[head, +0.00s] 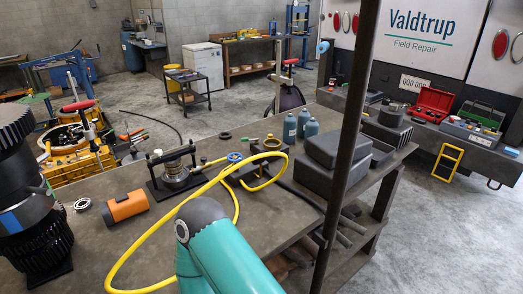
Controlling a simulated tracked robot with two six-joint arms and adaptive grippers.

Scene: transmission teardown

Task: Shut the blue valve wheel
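The blue valve wheel (235,157) is small and sits on a fitting near the middle of the workbench (165,235). A yellow hose (150,252) runs in a wide loop beside it and across the bench. How far the wheel is turned is too small to tell. A teal arm link with a dark cap, which looks like mine, rises at the bottom middle, in front of the wheel and apart from it. Neither of my grippers shows.
A black press-like device (172,172) stands left of the wheel, with an orange cylinder (127,205) nearer. Teal bottles (290,128) and dark cases (333,160) are to the right. A dark upright post (345,150) crosses the view. A dark ribbed stack (30,210) stands at left.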

